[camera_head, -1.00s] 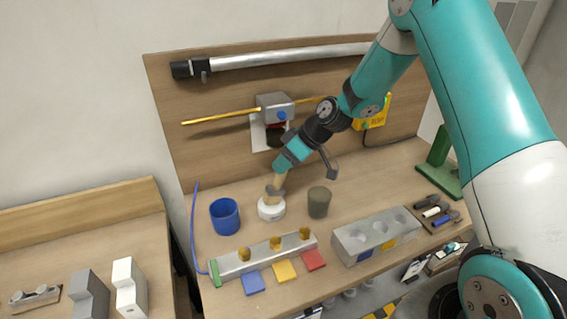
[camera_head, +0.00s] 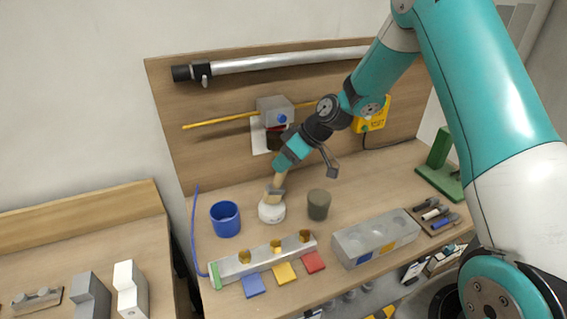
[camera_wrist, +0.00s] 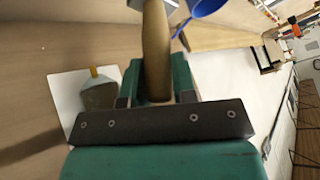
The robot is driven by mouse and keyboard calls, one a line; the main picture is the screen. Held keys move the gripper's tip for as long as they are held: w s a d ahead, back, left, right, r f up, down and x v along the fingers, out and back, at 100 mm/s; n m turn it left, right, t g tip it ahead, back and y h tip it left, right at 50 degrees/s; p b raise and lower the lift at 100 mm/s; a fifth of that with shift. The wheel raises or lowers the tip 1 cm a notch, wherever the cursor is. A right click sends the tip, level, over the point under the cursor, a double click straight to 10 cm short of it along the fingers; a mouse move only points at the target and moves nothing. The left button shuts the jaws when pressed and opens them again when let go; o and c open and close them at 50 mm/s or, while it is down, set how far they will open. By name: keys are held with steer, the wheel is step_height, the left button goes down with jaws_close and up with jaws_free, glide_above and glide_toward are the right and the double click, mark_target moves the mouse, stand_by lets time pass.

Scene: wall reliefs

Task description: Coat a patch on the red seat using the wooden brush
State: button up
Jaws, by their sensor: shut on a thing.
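My gripper (camera_head: 277,188) is shut on the wooden brush (camera_head: 279,180), whose handle also shows between the fingers in the wrist view (camera_wrist: 156,50). The brush points down at the white round pot (camera_head: 271,213) on the bench. Its lower end meets the pot's top in the picture; I cannot tell how deep it goes, and the bristles are hidden. A grey rail (camera_head: 240,264) with several brass-coloured seats lies in front. A red square tile (camera_head: 313,262) lies before the rail's right-hand seat (camera_head: 305,236).
A blue cup (camera_head: 225,218) stands left of the pot and a dark grey cylinder (camera_head: 318,205) right of it. A grey block with round hollows (camera_head: 376,238) lies to the right. Blue (camera_head: 253,285) and yellow (camera_head: 284,273) tiles lie along the front. A grey box (camera_head: 275,109) is on the back panel.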

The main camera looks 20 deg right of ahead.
steer(key=shift+r+p, duration=1.4)
steer(key=shift+r, duration=1.35)
